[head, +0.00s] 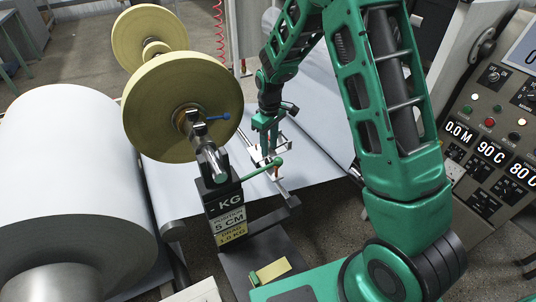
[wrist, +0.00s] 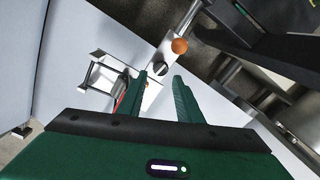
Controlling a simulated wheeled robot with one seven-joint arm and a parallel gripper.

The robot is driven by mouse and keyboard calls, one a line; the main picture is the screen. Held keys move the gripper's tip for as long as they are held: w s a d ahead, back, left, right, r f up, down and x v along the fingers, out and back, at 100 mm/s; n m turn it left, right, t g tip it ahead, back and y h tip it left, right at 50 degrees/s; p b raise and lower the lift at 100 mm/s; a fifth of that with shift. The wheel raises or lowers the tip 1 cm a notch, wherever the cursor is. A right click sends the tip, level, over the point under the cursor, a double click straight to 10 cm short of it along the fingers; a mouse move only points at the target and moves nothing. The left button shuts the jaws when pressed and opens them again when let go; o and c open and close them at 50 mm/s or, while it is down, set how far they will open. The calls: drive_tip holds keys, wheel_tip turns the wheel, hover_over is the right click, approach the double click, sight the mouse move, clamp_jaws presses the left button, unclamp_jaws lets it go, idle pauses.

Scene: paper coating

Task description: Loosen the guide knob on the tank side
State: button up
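A small round black knob (wrist: 160,69) with a pale line across it sits on a silver guide bracket (wrist: 151,90). In the wrist view it appears just beyond and between the fingertips of my gripper (wrist: 160,76). The fingers are apart, with nothing clearly held between them. I cannot tell how far the tips are above the knob. In the head view my gripper (head: 268,142) points down over the silver guide (head: 257,158) beside the pale paper web. The knob is too small to make out there. Which side the tank is on does not show clearly.
Large yellowish discs (head: 180,105) and a white paper roll (head: 65,165) are left; a control panel (head: 495,130) is right.

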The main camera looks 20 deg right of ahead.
sight(270, 159)
wheel_tip(270, 159, up, 5)
drive_tip(key=shift+f, duration=0.15)
idle(0.4)
drive_tip(key=s+d+r+m, duration=0.7)
drive_tip(key=s+d+r, duration=0.75)
drive_tip(key=s, duration=0.25)
drive_tip(key=s+d+r+m, duration=0.1)
drive_tip(key=s+m, duration=0.2)
drive_tip(key=s, duration=0.7)
drive_tip(key=s+d+m, duration=0.2)
drive_tip(key=s+m, duration=0.1)
drive_tip(key=s, duration=0.8)
drive_tip(key=shift+d+r, duration=0.3)
drive_tip(key=shift+r, duration=0.05)
